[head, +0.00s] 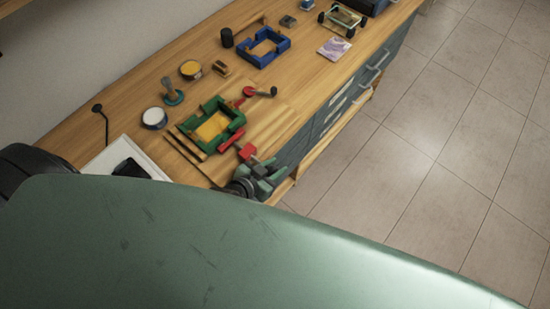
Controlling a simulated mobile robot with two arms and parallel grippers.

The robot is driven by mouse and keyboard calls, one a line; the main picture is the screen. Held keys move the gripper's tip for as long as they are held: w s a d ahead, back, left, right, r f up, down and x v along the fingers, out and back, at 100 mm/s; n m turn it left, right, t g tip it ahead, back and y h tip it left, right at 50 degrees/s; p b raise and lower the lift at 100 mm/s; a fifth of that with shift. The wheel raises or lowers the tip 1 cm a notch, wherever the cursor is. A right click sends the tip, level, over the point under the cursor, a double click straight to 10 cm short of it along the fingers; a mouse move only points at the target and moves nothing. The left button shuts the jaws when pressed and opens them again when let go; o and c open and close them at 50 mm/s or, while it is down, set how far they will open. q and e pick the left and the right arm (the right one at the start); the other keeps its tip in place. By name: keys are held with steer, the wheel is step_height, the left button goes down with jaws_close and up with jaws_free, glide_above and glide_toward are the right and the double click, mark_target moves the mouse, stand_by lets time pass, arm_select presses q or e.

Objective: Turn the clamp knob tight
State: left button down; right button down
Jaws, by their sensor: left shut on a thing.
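A green frame-shaped clamp (235,119) lies on the wooden bench around a yellow-orange block (212,126). A red bar (227,141) sticks out from its near corner. A small red knob (247,152) shows in line with this bar, right at my left gripper (258,165). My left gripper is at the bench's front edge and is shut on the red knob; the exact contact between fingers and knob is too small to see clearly. My right gripper is not in view.
A blue frame (284,43) stands farther back. The tiled floor at right is clear. My green body part covers the foreground.

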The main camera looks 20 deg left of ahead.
arm_select(q)
steer(key=shift+s+d+f+g+p, duration=0.25)
steer(key=shift+d+g+p, duration=0.1)
steer(key=shift+g+p, duration=0.1)
steer(key=c, duration=1.2)
jaws_free()
steer(key=shift+c, duration=0.2)
steer(key=shift+d+r, duration=0.1)
steer(key=b+v, duration=0.1)
steer(key=v, duration=0.7)
